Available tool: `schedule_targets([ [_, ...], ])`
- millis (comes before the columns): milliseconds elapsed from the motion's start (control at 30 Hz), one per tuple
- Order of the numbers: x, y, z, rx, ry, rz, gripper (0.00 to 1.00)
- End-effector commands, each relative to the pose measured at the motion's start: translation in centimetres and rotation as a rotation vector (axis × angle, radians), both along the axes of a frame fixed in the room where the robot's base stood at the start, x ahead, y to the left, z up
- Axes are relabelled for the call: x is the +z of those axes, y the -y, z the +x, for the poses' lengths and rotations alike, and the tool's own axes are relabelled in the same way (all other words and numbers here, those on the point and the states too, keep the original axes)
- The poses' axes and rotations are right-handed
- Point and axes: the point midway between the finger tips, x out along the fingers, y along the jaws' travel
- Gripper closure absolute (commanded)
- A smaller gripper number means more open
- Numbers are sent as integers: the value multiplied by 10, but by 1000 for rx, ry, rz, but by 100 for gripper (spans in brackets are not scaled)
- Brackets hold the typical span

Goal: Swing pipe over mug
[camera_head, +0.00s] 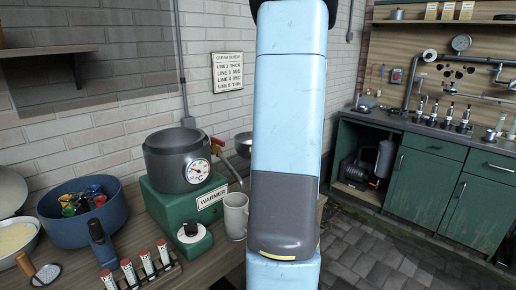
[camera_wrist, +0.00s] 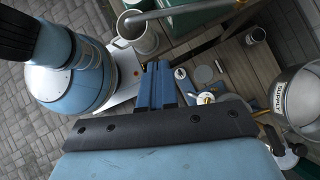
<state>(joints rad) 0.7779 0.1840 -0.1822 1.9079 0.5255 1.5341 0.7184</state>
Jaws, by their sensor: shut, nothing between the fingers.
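The pale mug (camera_head: 236,217) stands beside the green warmer, and its open top also shows in the wrist view (camera_wrist: 149,43). A thin grey pipe (camera_head: 231,168) slopes down from the red-handled valve on the pot (camera_head: 168,160) towards the mug. In the wrist view the grey pipe (camera_wrist: 190,11) comes in from the upper right, and its open end overlaps the mug's mouth; its height above the mug I cannot tell. My gripper (camera_wrist: 157,66) has its blue fingers together and empty, apart from the mug and pipe. My arm hides the gripper in the head view.
The green warmer (camera_head: 166,207) with a dial carries the pot. A blue bowl (camera_head: 85,222) of coloured pieces and a rack of red-topped tubes (camera_head: 139,280) crowd the bench's left. A supply pot (camera_wrist: 302,104) stands at right in the wrist view. Green cabinets (camera_head: 428,175) stand across the floor.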

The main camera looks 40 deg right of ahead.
Motion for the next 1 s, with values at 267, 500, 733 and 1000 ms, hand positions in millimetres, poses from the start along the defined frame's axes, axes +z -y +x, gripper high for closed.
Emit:
schedule_targets([
  [267, -35, -28, 7, 4, -2, 0, 100],
  [500, -69, -53, 13, 5, -3, 1, 100],
  [733, -77, -81, 21, 6, 0, -2, 100],
  [1000, -80, -92, 24, 4, 0, -2, 100],
])
